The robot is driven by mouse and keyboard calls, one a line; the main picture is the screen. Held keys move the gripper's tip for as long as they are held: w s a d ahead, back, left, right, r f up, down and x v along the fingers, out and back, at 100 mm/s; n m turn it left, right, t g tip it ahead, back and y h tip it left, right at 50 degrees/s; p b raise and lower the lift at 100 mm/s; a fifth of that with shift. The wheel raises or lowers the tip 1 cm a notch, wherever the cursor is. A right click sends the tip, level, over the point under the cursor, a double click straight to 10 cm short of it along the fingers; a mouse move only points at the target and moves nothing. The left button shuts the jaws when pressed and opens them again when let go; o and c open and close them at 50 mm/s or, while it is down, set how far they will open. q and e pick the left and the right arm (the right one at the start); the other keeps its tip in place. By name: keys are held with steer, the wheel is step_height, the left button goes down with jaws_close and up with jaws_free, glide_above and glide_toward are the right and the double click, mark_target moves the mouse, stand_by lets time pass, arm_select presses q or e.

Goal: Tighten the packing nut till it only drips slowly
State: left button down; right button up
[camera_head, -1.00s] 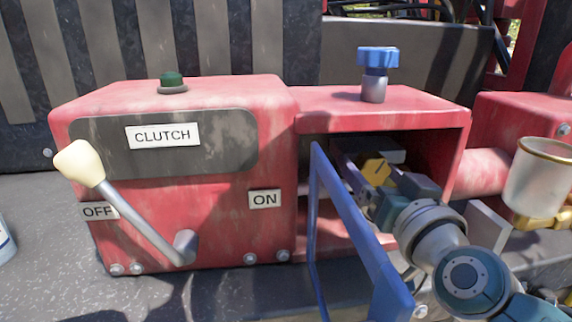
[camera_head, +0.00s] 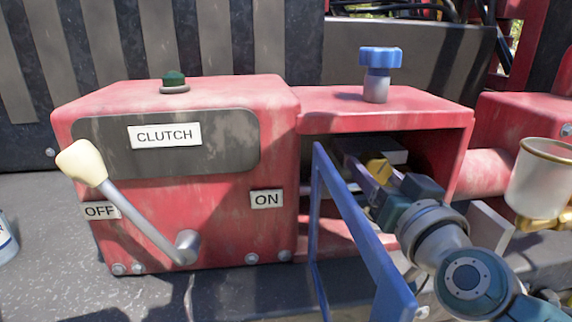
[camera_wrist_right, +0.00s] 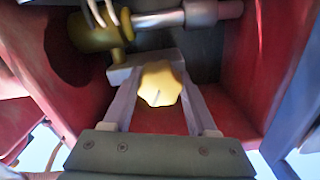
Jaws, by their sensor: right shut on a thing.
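The packing nut appears to be the yellow lobed knob (camera_wrist_right: 158,84) in the middle of the right wrist view. It shows partly in the head view (camera_head: 378,169), inside the red open-fronted housing (camera_head: 395,118). My right gripper (camera_head: 370,172) reaches into this housing past the blue frame. It is shut on the yellow knob, with one finger on each side in the wrist view (camera_wrist_right: 159,90). A brass-coloured fitting (camera_wrist_right: 98,33) and a grey shaft (camera_wrist_right: 200,12) lie behind the knob. No drip can be made out at the nut. My left gripper is not in view.
The blue frame (camera_head: 352,225) stands close beside my right arm. A blue-topped knob (camera_head: 380,58) sits on the housing. Left is the red clutch box (camera_head: 225,220) with a cream-knobbed lever (camera_head: 135,210). A cup (camera_head: 540,180) on brass fittings stands at right.

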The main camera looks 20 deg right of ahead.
steer(key=shift+m, duration=0.3)
steer(key=m, duration=0.3)
steer(key=shift+m, duration=1.9)
steer(key=o, duration=1.4)
steer(key=shift+c, duration=0.2)
